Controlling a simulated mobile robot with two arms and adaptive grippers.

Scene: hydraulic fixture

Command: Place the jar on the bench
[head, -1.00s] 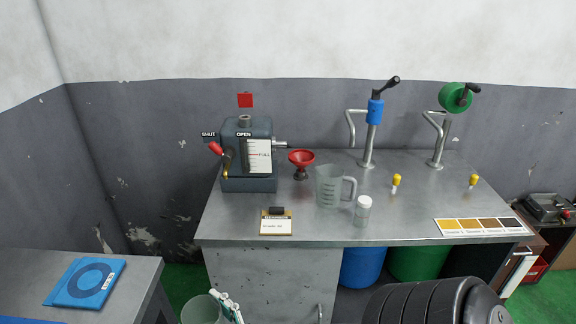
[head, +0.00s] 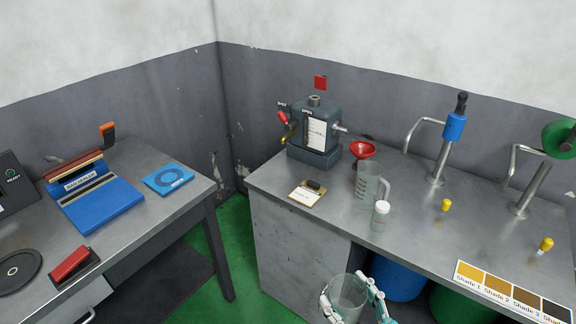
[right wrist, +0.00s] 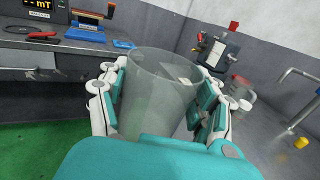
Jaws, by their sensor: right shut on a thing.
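A clear, wide, open-topped jar (head: 347,289) is at the bottom of the head view, in front of the grey bench (head: 268,182). My right gripper (head: 351,303) is shut on it, with teal and white fingers on both sides. In the right wrist view the jar (right wrist: 158,92) stands between the fingers of the gripper (right wrist: 162,105), roughly upright, and looks empty. It is held apart from the bench, in front of its edge. My left gripper is not in view.
A second table (head: 150,228) stands left.

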